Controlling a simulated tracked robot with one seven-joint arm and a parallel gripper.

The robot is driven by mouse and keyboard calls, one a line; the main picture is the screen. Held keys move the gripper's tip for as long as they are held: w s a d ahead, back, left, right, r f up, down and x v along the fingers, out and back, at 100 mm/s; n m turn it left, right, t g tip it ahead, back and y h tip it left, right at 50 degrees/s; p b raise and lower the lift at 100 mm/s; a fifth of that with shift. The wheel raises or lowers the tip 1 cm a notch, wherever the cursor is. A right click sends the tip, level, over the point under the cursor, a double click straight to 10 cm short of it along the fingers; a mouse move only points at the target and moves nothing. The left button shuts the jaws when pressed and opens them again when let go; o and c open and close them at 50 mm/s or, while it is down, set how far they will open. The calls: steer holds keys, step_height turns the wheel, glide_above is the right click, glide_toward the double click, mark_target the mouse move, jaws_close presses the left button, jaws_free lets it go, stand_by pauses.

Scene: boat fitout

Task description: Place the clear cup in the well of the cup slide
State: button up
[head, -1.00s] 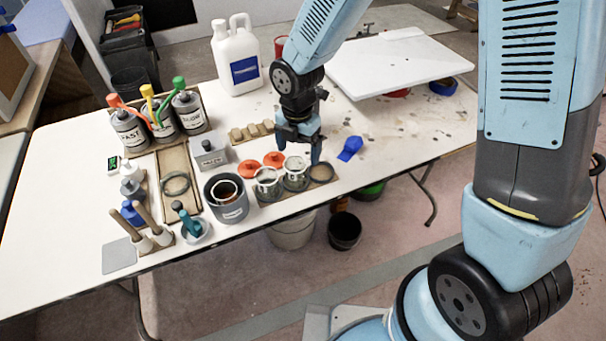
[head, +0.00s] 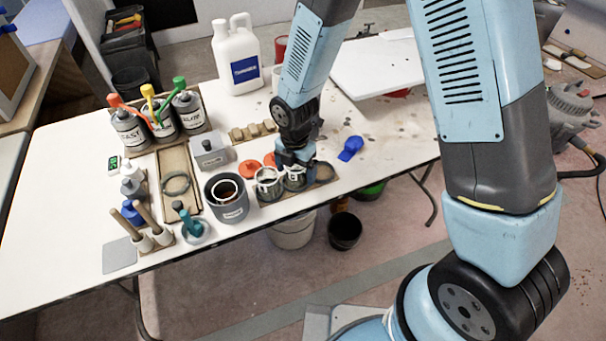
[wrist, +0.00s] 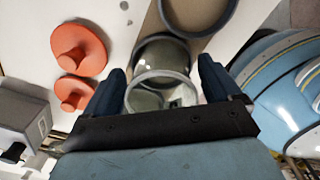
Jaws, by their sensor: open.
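Two clear cups stand in a brown holder (head: 325,182) near the table's front edge: a left one (head: 267,188) and a right one (head: 294,183). My gripper (head: 294,162) is over the right cup and hides part of it. In the wrist view my gripper (wrist: 163,82) is open, with one finger on each side of a clear cup (wrist: 160,97). I cannot tell whether the fingers touch it. The cup slide, a long wooden tray (head: 176,158), lies further left, with a green-grey ring (head: 177,186) around its well. The well looks empty.
A dark grey pot (head: 228,202) stands between slide and holder. Orange lids (head: 250,169) and a grey box (head: 210,155) lie behind. Bottles (head: 131,133) with coloured tops stand behind the slide. A blue item (head: 351,149) lies right of the holder.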

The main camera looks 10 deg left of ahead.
steer(key=c, duration=1.1)
steer(key=shift+c, duration=0.2)
steer(key=shift+r, duration=0.15)
